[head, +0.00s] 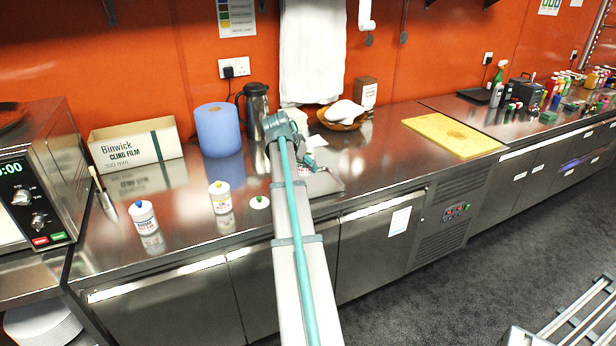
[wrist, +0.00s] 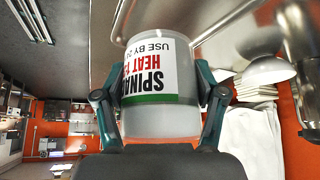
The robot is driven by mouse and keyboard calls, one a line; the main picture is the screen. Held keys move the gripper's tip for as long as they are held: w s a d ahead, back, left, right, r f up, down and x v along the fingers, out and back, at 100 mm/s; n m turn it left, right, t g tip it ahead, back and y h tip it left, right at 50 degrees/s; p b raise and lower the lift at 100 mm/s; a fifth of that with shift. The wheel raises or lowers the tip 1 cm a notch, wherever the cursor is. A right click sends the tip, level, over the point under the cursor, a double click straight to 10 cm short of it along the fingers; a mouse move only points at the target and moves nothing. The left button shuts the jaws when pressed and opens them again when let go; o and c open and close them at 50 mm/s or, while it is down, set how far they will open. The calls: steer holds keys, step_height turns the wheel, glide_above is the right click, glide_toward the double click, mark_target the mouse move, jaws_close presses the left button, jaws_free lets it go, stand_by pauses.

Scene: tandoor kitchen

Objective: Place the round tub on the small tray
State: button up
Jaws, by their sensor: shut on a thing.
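The round tub (wrist: 155,118) is translucent with a white, red and green label, and fills the middle of the wrist view, its print upside down there. My gripper (wrist: 160,100) is shut on it, one teal finger on each side. In the head view my gripper (head: 308,158) is over the steel counter, and my arm hides most of the tub. The small tray (head: 328,186) appears as a shiny steel piece beneath and beside my gripper, partly hidden by my arm. I cannot tell whether the tub touches it.
A steel flask (head: 256,108) and blue paper roll (head: 219,130) stand left of my gripper. A wooden bowl (head: 343,125) with white contents is behind right. Small labelled pots, including a blue-dotted one (head: 144,217), stand front left. A yellow board (head: 452,136) lies right.

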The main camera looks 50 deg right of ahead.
steer(key=w+d+f, duration=0.1)
steer(key=d+f, duration=0.1)
steer(key=w+d+f+p, duration=0.1)
steer(key=d+f, duration=0.1)
steer(key=w+d+f, duration=0.1)
steer(key=d+f, duration=0.1)
steer(key=shift+d+f+p, duration=0.1)
steer(key=shift+f+p, duration=0.15)
steer(key=shift+p, duration=0.15)
steer(key=shift+f+p, duration=0.7)
steer(key=shift+f, duration=1)
steer(key=shift+f, duration=0.15)
steer(key=o, duration=1.5)
steer(key=b+v, duration=0.2)
steer(key=v, duration=1)
steer(key=shift+r, duration=0.2)
